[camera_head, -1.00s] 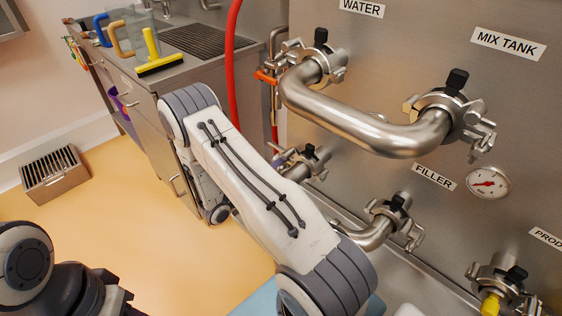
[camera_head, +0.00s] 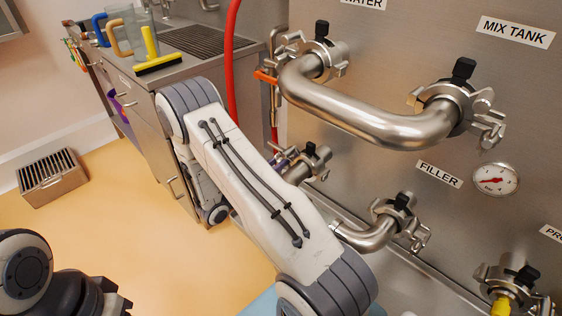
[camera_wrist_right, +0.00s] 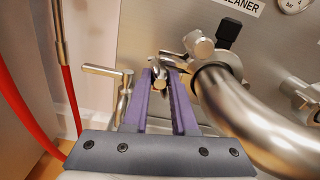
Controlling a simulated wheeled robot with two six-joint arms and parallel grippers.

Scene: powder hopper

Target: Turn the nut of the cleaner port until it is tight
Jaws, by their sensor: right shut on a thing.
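The cleaner port (camera_head: 310,160) is on the steel panel, partly behind my right arm in the head view. The right wrist view shows its label (camera_wrist_right: 236,5), a bent steel pipe (camera_wrist_right: 245,115) and a black-knobbed clamp. My right gripper (camera_wrist_right: 160,74) has purple fingers and is shut on a small metal wing of the nut (camera_wrist_right: 160,70) left of the pipe. The fingers hide part of the wing. In the head view only a little purple of this gripper shows beside the port. My left arm shows at the lower left, its fingers outside the frame.
A U-shaped pipe (camera_head: 375,120) joins the water and mix tank ports above. The filler port (camera_head: 400,205) and a gauge (camera_head: 495,179) are to the right. A red hose (camera_head: 232,60) hangs left of the panel. In the wrist view a valve lever (camera_wrist_right: 100,70) is close to the left finger.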

